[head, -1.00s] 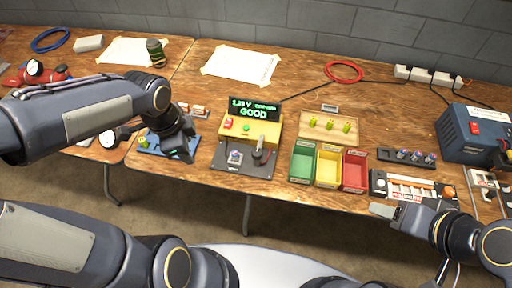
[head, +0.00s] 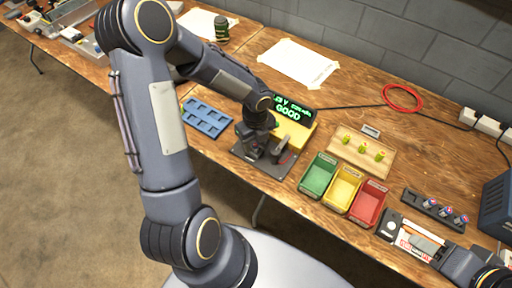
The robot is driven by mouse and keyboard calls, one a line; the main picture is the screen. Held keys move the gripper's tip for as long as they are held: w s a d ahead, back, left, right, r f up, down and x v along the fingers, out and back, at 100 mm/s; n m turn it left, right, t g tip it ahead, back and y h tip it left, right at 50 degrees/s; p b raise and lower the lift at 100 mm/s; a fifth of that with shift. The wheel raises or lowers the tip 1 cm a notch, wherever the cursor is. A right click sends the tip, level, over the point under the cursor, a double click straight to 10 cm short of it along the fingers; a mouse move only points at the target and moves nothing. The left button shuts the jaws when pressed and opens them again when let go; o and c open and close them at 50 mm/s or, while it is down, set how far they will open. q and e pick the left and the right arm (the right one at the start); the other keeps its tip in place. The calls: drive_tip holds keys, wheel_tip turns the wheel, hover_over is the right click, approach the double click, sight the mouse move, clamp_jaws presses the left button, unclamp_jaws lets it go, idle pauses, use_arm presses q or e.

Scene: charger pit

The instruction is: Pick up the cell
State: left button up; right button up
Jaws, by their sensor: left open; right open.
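My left gripper (head: 262,152) is open and points down at the tester (head: 292,134), a yellow box on a dark base with a lit green "GOOD" display. The gripper covers much of the tester's base, so I cannot see a cell between its fingers. Several yellow-green pieces (head: 363,149) stand on a wooden board to the right. Several cells with coloured ends (head: 444,211) lie in a black rack at the far right. My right gripper (head: 418,252) is open at the lower right, by a small device; its fingertips are hard to make out.
Green (head: 318,176), yellow (head: 342,188) and red (head: 369,203) bins stand right of the tester. A blue slotted tray (head: 206,118) lies to its left, with no cell visible in it. A red cable coil (head: 402,97) and a paper sheet (head: 298,62) lie behind.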

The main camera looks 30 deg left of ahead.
use_arm(q)
drive_tip(key=shift+f, duration=0.5)
clamp_jaws()
drive_tip(key=shift+r, duration=0.2)
